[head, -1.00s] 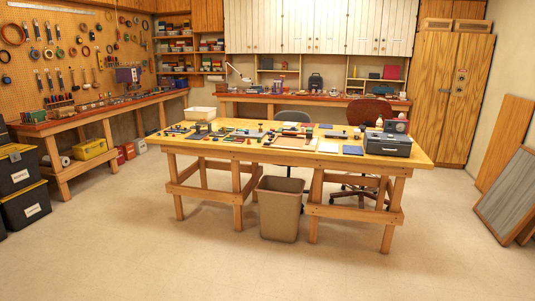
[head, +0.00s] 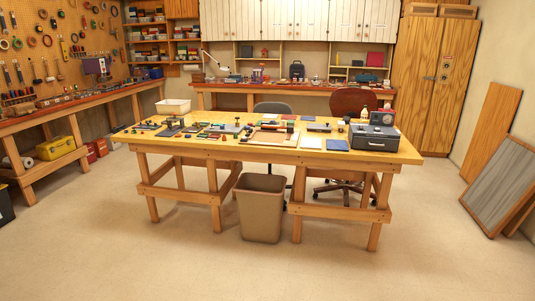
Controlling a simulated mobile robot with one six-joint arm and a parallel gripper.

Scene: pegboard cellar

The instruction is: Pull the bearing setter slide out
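I cannot pick out the bearing setter or its slide for certain at this distance. The wooden worktable (head: 405,154) stands in the middle of the head view with many small tools and parts on it. A dark upright device (head: 172,124) stands on its left part. A long tool with red and green parts (head: 241,138) lies near the middle, by a wooden tray. A grey metal box (head: 374,138) sits at the right end. My gripper is not in view.
A tan waste bin (head: 261,210) stands on the floor before the table. Two chairs, one grey (head: 272,107) and one brown (head: 352,103), stand behind it. Framed panels (head: 498,190) lean on the right wall. Open floor lies in front and on both sides.

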